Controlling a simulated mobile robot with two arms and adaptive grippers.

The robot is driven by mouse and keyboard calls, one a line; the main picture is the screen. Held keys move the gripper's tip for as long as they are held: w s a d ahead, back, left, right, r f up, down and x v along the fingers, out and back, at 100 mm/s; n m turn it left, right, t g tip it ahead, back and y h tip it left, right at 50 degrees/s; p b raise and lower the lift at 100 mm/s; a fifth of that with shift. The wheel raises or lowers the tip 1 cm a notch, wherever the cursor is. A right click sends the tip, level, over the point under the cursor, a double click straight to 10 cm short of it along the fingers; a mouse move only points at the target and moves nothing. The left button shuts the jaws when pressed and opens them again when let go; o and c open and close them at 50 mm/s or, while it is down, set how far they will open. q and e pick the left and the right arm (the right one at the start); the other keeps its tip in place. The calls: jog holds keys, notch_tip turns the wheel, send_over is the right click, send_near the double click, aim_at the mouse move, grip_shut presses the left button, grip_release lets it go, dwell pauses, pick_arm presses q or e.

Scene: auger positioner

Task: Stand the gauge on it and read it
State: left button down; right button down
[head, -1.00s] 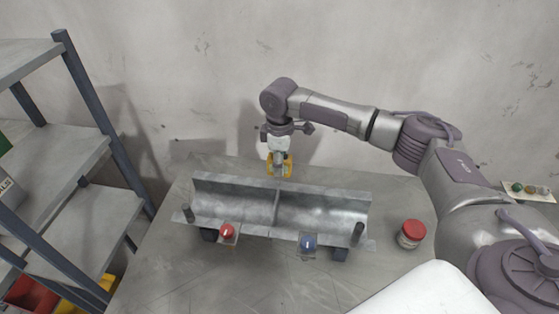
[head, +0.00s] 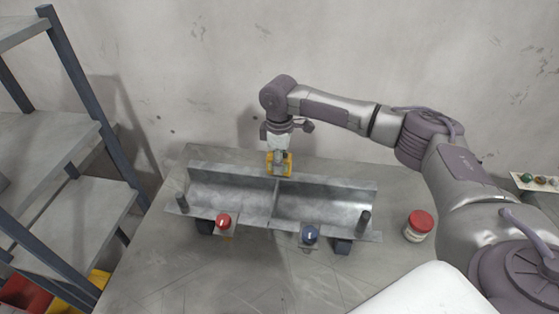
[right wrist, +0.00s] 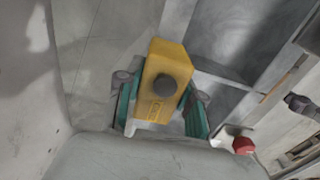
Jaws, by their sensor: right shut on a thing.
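The gauge is a yellow block (head: 288,168) with a dark round knob, which shows in the right wrist view (right wrist: 159,109). My right gripper (head: 279,160) is shut on it, with teal fingers at both sides of the block in the right wrist view (right wrist: 160,100). The grey metal trough of the positioner (head: 325,205) lies on the table, with a divider across its middle. The gauge is at the trough's back edge, near the divider; I cannot tell whether it touches. My left gripper is not in view.
A red-lidded jar (head: 419,225) stands right on the table (head: 200,280). Shelving (head: 75,140) is at left. The table front is clear.

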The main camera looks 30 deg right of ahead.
jog(key=shift+f, duration=0.5)
jog(key=c, duration=0.7)
grip_release()
jog(key=shift+o, duration=0.2)
notch_tip(320, 180, up, 12)
